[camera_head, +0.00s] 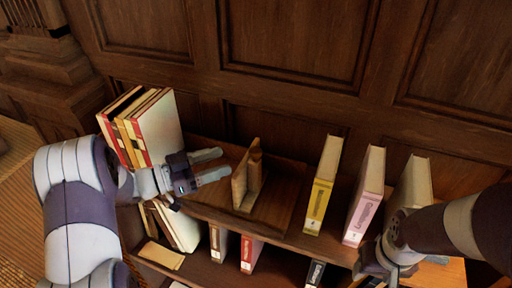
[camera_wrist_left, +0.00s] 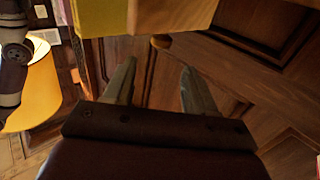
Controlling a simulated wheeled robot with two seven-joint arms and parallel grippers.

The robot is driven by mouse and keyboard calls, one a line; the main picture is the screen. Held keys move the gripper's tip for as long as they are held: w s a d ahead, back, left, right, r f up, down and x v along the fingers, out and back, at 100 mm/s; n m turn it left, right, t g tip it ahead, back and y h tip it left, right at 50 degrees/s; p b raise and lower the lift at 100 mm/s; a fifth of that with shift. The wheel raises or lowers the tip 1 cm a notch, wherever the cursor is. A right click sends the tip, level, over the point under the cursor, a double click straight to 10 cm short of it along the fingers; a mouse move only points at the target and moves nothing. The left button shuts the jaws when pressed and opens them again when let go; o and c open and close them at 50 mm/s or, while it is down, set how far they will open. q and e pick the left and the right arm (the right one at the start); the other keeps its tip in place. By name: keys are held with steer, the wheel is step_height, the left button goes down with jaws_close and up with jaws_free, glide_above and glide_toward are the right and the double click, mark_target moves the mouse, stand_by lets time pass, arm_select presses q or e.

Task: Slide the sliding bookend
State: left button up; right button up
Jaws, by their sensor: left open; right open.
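The sliding bookend (camera_head: 241,183) is a wooden upright piece on the top shelf, near the middle in the head view. A light wooden block at the top of the left wrist view (camera_wrist_left: 175,14) looks like part of it. My left gripper (camera_head: 222,164) is open, just left of the bookend, with its fingers pointing towards it. I cannot tell if they touch. In the left wrist view the gap between the fingers (camera_wrist_left: 157,82) is empty. My right gripper (camera_head: 388,272) is at the lower right, partly hidden by its own arm; its fingertips are hard to make out.
Several upright books (camera_head: 160,130) stand left of my left gripper. A yellow book (camera_head: 321,190), a pink book (camera_head: 365,197) and a pale book (camera_head: 413,182) stand to the right. The top shelf (camera_head: 287,212) is bare around the bookend. A panelled wall (camera_head: 290,45) is behind.

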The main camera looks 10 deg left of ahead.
mark_target(251, 152)
arm_select(q)
steer(key=p+x, duration=0.1)
steer(key=x, duration=0.8)
steer(key=shift+p, duration=0.4)
steer(key=shift+w+d, duration=0.5)
steer(key=shift+d, duration=0.05)
jaws_close()
steer(key=s+d, duration=0.2)
steer(key=d, duration=0.7)
steer(key=shift+d, duration=0.15)
